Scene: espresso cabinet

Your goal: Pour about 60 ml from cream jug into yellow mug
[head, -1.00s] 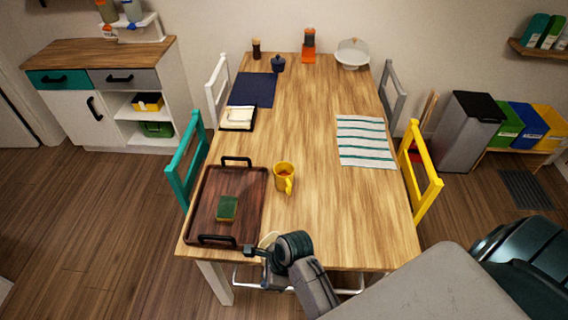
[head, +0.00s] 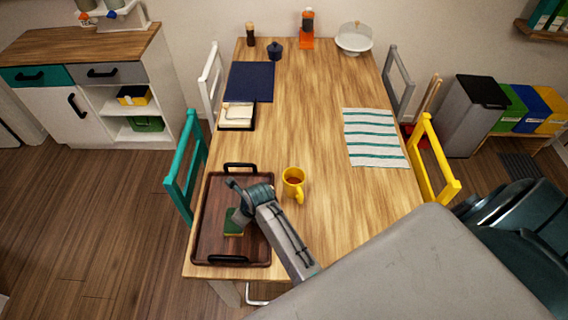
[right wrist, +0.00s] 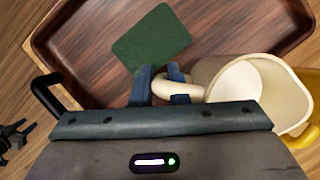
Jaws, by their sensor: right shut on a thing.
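The cream jug (right wrist: 252,88) shows in the right wrist view, right of my fingers, with its pale inside visible. My right gripper (right wrist: 163,85) is shut on its handle. In the head view my right gripper (head: 238,192) is over the tray, left of the yellow mug, and its arm hides the jug. The yellow mug (head: 293,178) stands upright on the table just right of the tray, with something reddish-brown inside. Its yellow side also shows at the right edge of the right wrist view (right wrist: 306,115), beyond the jug.
The dark wooden tray (head: 209,210) with black handles holds a green sponge (head: 233,222), partly hidden by my arm. The table's middle is clear.

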